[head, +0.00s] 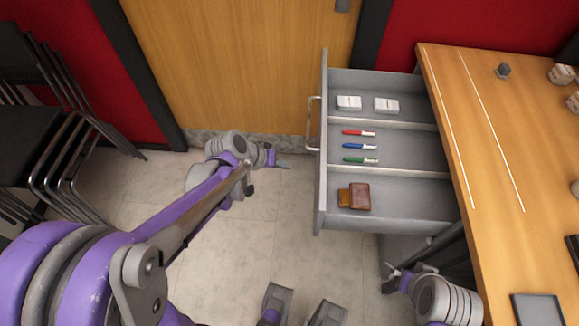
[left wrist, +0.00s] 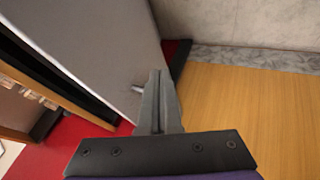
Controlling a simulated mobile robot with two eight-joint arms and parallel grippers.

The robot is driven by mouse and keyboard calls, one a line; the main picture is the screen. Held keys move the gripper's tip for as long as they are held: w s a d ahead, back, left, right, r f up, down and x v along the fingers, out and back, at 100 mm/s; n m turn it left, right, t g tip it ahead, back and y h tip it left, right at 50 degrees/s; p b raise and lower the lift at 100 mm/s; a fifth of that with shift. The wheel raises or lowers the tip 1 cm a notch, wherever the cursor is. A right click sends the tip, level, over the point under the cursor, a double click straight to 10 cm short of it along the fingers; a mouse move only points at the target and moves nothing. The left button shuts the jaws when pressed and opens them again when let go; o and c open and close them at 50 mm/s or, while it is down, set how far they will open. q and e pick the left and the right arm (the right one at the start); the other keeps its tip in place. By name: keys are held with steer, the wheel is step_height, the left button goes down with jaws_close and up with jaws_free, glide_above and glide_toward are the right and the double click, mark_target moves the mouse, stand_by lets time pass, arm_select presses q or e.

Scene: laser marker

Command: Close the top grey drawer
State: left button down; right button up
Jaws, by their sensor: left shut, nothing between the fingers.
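The top grey drawer (head: 322,200) is pulled far out from under the wooden desk, on the right of the head view. Its front panel faces left and carries a metal bar handle (head: 311,124). My left gripper (head: 283,164) is shut and empty, left of the drawer front and a little nearer than the handle, with a gap between them. In the left wrist view its closed fingers (left wrist: 158,100) show beside a large grey panel (left wrist: 95,45), which looks like the drawer front. My right gripper (head: 391,273) is small at the lower right, near the desk; its jaw state is unclear.
The drawer holds white blocks (head: 349,103), red, blue and green markers (head: 359,146) and a brown item (head: 360,196). The wooden desk (head: 455,110) is to the right. Dark chairs (head: 50,140) stand at the left, and a wooden door (head: 235,60) behind. Tiled floor is clear left of the drawer.

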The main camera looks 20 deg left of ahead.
arm_select(q)
steer(key=w+d+f+b, duration=0.1)
steer(key=w+d+f, duration=0.3)
steer(key=d+f, duration=0.1)
steer(key=shift+w+d+f, duration=0.35)
steer(key=shift+d+f, duration=0.05)
steer(key=shift+d, duration=0.35)
steer(key=w+d, duration=0.3)
steer(key=d, duration=0.8)
steer(key=w+d, duration=0.3)
steer(key=d, duration=0.8)
steer(key=w+d, duration=0.3)
steer(key=d, duration=0.8)
steer(key=shift+w+d+b, duration=0.3)
steer(key=shift+b, duration=0.05)
steer(key=shift+w+d+r, duration=0.1)
steer(key=shift+d, duration=0.35)
steer(key=shift+d, duration=0.1)
